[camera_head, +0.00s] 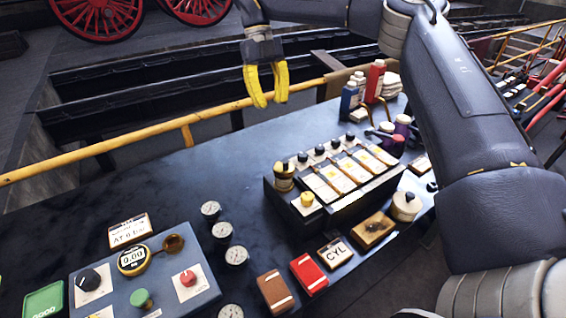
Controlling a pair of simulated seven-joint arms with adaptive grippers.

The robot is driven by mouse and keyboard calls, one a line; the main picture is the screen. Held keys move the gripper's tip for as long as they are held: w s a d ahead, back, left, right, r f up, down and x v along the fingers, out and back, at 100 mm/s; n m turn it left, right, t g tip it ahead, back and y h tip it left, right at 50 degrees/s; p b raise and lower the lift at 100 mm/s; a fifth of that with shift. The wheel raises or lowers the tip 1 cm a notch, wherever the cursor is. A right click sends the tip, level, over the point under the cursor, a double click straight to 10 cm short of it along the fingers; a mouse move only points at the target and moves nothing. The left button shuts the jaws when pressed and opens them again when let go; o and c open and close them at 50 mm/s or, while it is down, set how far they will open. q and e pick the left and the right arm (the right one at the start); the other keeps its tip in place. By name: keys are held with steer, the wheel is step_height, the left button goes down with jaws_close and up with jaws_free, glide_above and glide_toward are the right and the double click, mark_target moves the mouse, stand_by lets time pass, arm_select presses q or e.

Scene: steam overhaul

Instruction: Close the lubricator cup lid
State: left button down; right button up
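A lubricator box (345,203) with a row of labelled panels and dark knobs stands on the dark bench. A small brass cup (284,177) sits at its back left corner; whether its lid is open or shut is too small to tell. A cream round pot (405,206) with a knobbed top stands to the right of the box. My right gripper (270,102) hangs above and behind the box, apart from the cup. Its yellow fingers point down with a gap between them, and it holds nothing. My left gripper is not in view.
A yellow rail (160,129) runs behind the bench. Bottles (349,99) and a red can (375,80) stand at the back right. A control box (160,290), dials (223,231) and cards (308,273) occupy the front. The bench's left middle is clear.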

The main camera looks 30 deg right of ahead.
glide_toward(285, 162)
steer(key=x, duration=1)
steer(key=shift+f, duration=0.15)
steer(key=shift+o, duration=0.2)
jaws_close()
